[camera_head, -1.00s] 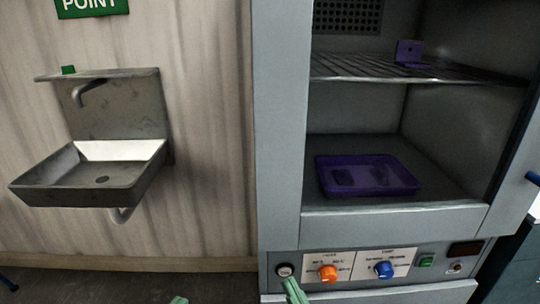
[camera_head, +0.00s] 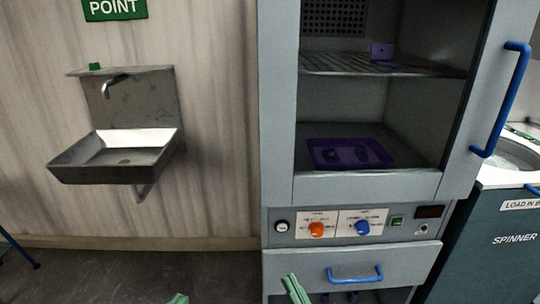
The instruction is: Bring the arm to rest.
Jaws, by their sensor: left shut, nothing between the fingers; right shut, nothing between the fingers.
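My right gripper (camera_head: 295,289) shows at the bottom edge as pale green fingers, shut and empty, in front of the cabinet's lower drawer and below the control panel. It looks apart from the panel's buttons. My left gripper (camera_head: 179,299) shows only as a small green tip at the bottom edge, over the floor, shut. The rest of both arms is out of view.
A grey cabinet (camera_head: 282,120) stands ahead with a purple tray (camera_head: 350,153) inside, an orange knob (camera_head: 316,230), a blue knob (camera_head: 362,228) and a drawer handle (camera_head: 355,274). A sink (camera_head: 115,160) hangs left. A spinner (camera_head: 510,240) stands right.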

